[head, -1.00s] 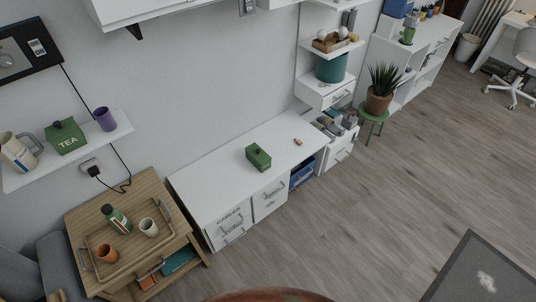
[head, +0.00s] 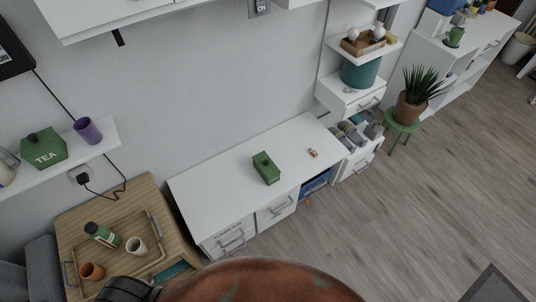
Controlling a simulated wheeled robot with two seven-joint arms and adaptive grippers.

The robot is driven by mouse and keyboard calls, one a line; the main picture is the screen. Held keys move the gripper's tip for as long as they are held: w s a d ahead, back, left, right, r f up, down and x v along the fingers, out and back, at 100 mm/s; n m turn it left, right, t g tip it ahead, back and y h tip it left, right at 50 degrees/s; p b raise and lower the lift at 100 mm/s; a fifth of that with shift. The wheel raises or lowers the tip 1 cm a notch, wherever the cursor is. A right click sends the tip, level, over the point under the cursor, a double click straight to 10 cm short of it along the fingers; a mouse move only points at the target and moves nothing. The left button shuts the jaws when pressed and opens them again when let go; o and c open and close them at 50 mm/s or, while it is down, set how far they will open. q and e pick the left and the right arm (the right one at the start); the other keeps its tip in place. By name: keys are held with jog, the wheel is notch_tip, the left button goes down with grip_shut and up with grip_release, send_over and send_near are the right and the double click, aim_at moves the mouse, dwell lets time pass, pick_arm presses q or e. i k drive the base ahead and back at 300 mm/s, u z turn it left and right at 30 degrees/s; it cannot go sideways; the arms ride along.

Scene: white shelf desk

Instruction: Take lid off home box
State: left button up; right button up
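A small green box (head: 267,174) with a green lid (head: 265,160) stands on the white desk (head: 220,182). The lid has a small dark knob and sits on the box. Any writing on this box is too small to read. Another green lidded box, marked TEA (head: 44,150), stands on the wall shelf at the left. Neither of my grippers shows in the head view.
A small orange-and-white item (head: 313,153) lies right of the green box. A wooden side table (head: 75,212) with a tray, bottle and cups stands at the left. A plant (head: 413,95) stands at the right. A rounded reddish-brown surface (head: 255,285) fills the bottom.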

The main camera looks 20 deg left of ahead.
aim_at(263, 160)
jog(key=u, duration=0.6)
jog(key=i, duration=0.85)
jog(key=u, duration=0.8)
